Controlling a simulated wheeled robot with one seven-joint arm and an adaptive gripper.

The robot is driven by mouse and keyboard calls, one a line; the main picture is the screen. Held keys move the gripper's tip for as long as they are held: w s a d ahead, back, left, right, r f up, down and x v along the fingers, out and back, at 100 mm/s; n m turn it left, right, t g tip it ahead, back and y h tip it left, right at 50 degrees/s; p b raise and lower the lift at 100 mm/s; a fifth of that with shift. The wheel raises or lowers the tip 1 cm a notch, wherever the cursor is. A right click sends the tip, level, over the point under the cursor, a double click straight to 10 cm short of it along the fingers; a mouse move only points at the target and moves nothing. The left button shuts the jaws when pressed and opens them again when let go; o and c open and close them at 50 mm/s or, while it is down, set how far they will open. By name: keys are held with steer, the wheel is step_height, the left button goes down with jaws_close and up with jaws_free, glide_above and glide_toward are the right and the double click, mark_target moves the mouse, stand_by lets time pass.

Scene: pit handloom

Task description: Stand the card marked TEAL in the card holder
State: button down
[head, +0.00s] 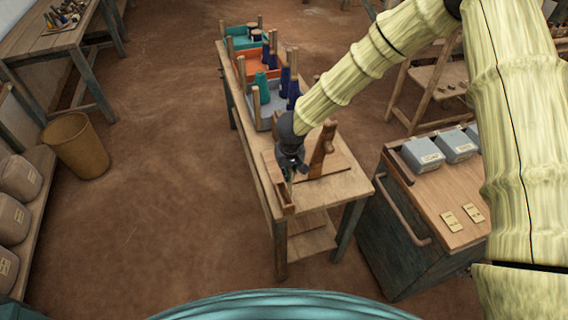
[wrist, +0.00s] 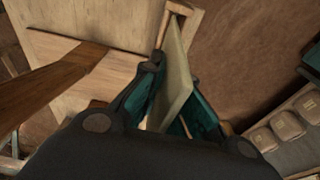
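A pale card (wrist: 176,75) stands between the fingers of my gripper (wrist: 172,90) in the wrist view, which looks shut on it. Its marking cannot be read. The wooden card holder (wrist: 180,9) shows past the card's far end, in line with it. I cannot tell whether the card's lower edge is inside the holder or just above it. In the head view my gripper (head: 290,172) is over the near left end of the long table, at the narrow holder (head: 278,188). The gripper hides most of the card there.
A wooden upright (head: 322,150) on a board stands just right of my gripper. Teal, orange and grey trays with cones (head: 268,115) fill the table's far part. Two yellow cards (head: 450,220) lie on the cabinet (head: 435,190) at right, near grey boxes.

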steer(key=shift+w+a, duration=0.15)
steer(key=shift+a, duration=0.45)
steer(key=shift+f+b, duration=1.9)
steer(key=shift+b, duration=0.9)
steer(key=shift+f+b, duration=1.1)
steer(key=shift+b, duration=0.3)
steer(key=shift+f, duration=0.1)
steer(key=shift+f, duration=1)
steer(key=c, duration=1.6)
jaws_free()
